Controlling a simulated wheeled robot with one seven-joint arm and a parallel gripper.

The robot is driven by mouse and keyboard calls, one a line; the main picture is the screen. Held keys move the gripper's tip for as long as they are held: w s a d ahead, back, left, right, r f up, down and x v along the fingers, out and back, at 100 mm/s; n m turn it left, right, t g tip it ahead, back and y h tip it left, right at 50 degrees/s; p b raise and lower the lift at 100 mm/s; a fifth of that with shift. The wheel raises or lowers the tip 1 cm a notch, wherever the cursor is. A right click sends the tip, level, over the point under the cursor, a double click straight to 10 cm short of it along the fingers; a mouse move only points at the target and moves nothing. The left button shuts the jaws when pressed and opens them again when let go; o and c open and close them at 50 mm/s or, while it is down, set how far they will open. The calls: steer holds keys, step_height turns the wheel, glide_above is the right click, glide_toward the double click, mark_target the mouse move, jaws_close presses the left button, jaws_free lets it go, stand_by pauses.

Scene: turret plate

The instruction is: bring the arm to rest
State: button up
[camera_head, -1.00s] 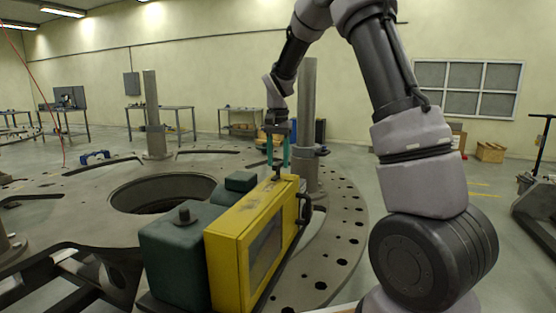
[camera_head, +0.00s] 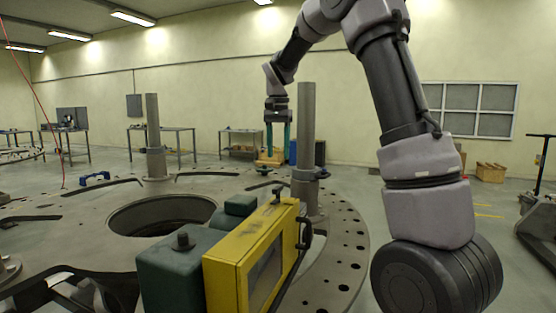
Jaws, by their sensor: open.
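My arm (camera_head: 400,110) reaches up from the lower right, bends over at the top and hangs down toward the middle. My gripper (camera_head: 276,150) points down at its end, with two teal fingers spread apart. It is open, and I see nothing held between the fingers. In the picture it hangs above the yellow box (camera_head: 232,278) and left of the grey post, apart from the box's top.
The round turret plate (camera_head: 90,215) has a large central hole and several small holes. Green blocks (camera_head: 180,260) stand beside the yellow box. A tall grey post (camera_head: 307,135) rises close to my gripper. Work tables (camera_head: 160,131) stand farther back.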

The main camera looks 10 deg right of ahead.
steer(key=shift+s+r, duration=0.1)
steer(key=s+d+r+n+t+y, duration=0.1)
steer(key=s+d+r+t, duration=0.15)
steer(key=s, duration=0.35)
steer(key=s+d+r+t+y, duration=0.1)
steer(key=s+d+r, duration=0.1)
steer(key=s+r, duration=0.35)
steer(key=s+f+n+t, duration=0.1)
steer(key=s+f+t, duration=0.1)
steer(key=s, duration=0.6)
steer(key=s+d+f+t, duration=0.1)
steer(key=s, duration=0.7)
steer(key=shift+s+f+n+t, duration=0.3)
steer(key=shift+f+n+t, duration=0.05)
steer(key=shift+n, duration=0.05)
steer(key=shift+w+d, duration=0.1)
